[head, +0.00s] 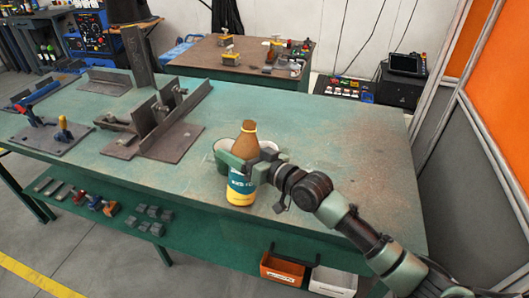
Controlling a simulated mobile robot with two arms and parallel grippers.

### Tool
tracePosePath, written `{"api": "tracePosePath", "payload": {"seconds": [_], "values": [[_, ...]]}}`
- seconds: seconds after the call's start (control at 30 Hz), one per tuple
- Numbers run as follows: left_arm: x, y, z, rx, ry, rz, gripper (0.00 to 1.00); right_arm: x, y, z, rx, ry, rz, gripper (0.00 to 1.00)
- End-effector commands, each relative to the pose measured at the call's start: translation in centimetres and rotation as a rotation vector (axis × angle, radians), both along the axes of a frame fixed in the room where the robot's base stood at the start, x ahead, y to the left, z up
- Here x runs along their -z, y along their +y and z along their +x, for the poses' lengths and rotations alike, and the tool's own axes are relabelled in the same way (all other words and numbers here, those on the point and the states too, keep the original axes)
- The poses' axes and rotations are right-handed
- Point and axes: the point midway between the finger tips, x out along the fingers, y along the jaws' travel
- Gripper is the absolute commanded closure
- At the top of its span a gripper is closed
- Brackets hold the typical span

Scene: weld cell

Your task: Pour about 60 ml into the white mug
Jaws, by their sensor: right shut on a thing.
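My right gripper (250,167) is shut on a bottle (240,192) with a brown neck, a teal label and a yellow lower part. The bottle is close to upright, leaning slightly, near the front edge of the green table (330,135). Pale rounded rims show behind the bottle, one to its left (222,145) and one to its right (268,144). The bottle and gripper hide most of them, so I cannot tell which is the white mug or whether they are one thing. My left gripper is not in view.
Metal fixtures and plates (165,125) take up the left part of the table. The table to the right of the bottle is clear. Small clamps and blocks (95,202) lie on the shelf below. Orange (284,269) and white (333,281) bins sit low in front.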

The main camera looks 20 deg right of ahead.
Motion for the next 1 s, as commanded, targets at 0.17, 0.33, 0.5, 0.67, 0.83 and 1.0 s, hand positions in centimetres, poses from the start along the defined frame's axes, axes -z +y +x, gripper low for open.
{"api": "tracePosePath", "payload": {"seconds": [0.17, 0.33, 0.5, 0.67, 0.83, 1.0], "values": [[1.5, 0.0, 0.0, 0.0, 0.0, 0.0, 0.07, 0.2, 0.0, 0.0, 0.003, -0.15, -0.143, 0.98], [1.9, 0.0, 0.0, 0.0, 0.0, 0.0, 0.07, 0.0, 0.0, 0.0, 0.003, -0.215, -0.205, 0.98], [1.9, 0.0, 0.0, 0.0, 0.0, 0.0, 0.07, -0.1, 0.0, 0.0, 0.004, -0.227, -0.216, 0.98], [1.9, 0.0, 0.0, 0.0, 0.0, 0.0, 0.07, -0.1, 0.0, 0.0, 0.004, -0.225, -0.215, 0.97], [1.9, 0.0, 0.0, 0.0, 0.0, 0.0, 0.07, -0.1, 0.0, 0.0, 0.004, -0.225, -0.214, 0.97], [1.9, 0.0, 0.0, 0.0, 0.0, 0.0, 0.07, -0.1, 0.0, 0.1, 0.004, -0.225, -0.214, 0.97]]}}
